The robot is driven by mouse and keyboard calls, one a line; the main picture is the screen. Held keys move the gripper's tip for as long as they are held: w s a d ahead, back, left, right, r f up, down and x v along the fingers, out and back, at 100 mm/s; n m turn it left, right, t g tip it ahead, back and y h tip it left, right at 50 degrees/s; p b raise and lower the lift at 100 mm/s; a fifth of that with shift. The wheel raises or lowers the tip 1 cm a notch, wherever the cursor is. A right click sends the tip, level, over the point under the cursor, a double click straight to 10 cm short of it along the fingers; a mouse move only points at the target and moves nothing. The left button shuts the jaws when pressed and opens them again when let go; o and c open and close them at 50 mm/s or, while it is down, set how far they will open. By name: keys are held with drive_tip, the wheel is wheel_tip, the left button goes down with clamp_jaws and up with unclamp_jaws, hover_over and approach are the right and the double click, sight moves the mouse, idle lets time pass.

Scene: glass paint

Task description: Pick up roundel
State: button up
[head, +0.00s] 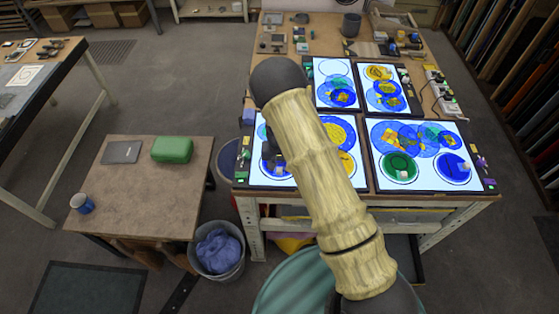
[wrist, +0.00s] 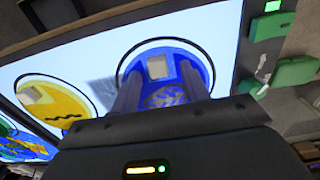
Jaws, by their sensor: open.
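A blue roundel (wrist: 185,50) lies on the white lit panel (wrist: 100,45) inside a black outline ring in the wrist view. It has a small pale block (wrist: 157,67) on it and a lighter leaf-like mark. My gripper (wrist: 160,75) is open, its two fingers over the roundel with the pale block between them. I cannot tell whether the fingertips touch the glass. A yellow roundel (wrist: 65,105) with a dark squiggle and its own pale block lies to the left. In the head view, my arm hides much of the lower left lit panel (head: 285,182).
Other lit panels, including the lower right one (head: 425,125), hold several blue, green and yellow roundels. A dark frame edges the panel, with green items (wrist: 270,25) beside it. A side table (head: 130,200) holds a green case (head: 172,149) and a mug (head: 82,203).

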sight(279, 167)
idle(0.5)
clamp_jaws()
drive_tip(key=shift+r, duration=0.15)
wheel_tip(279, 167, up, 10)
drive_tip(key=b, duration=0.3)
drive_tip(key=shift+a, duration=0.1)
idle(0.7)
